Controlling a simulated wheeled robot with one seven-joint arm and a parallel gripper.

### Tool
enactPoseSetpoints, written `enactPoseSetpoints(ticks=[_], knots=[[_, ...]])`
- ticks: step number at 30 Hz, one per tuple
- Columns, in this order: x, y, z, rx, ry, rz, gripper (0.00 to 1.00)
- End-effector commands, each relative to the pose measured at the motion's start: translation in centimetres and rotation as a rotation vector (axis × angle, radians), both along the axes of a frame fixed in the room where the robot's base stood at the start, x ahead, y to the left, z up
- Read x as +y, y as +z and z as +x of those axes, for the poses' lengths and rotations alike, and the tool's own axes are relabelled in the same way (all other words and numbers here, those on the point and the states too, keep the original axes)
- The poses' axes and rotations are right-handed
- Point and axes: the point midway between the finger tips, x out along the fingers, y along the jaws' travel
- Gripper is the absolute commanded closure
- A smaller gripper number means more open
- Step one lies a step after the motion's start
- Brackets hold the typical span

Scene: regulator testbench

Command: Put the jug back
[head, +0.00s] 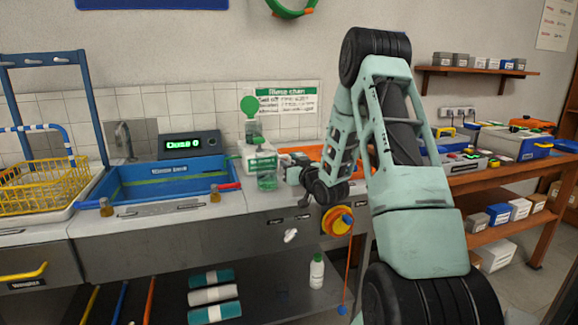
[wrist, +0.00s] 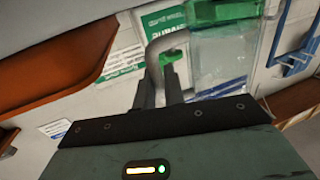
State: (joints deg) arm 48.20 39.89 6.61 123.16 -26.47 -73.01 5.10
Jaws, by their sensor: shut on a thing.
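The jug (head: 267,181) is clear with a green tint and stands or hangs over the grey counter, just right of the blue basin. I cannot tell whether its base touches the counter. In the wrist view the clear jug (wrist: 225,55) is at the upper right, with a grey curved handle (wrist: 156,52) on its left. My gripper (wrist: 167,82) is shut on that handle. In the head view my gripper (head: 294,174) is right of the jug, and its fingers are too small to make out.
A white box with a green label (head: 258,158) stands close behind the jug. A wooden bench (head: 480,178) with cases is at right. Counter front is partly clear.

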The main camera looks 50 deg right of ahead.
Motion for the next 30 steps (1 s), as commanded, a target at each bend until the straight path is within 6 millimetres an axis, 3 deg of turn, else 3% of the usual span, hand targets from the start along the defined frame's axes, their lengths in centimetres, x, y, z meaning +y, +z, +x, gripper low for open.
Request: enactPoseSetpoints(ticks=[3,4,6,18,30], knots=[[0.0,-0.4,0.0,-0.001,0.0,0.0,1.0],[0.0,-0.3,0.0,0.0,0.0,0.0,0.83],[0.0,-0.3,0.0,0.0,0.0,0.0,0.67],[0.1,0.1,-0.3,0.001,-0.001,0.0,0.67],[2.5,-0.1,-7.9,0.002,-0.002,0.001,0.67]])
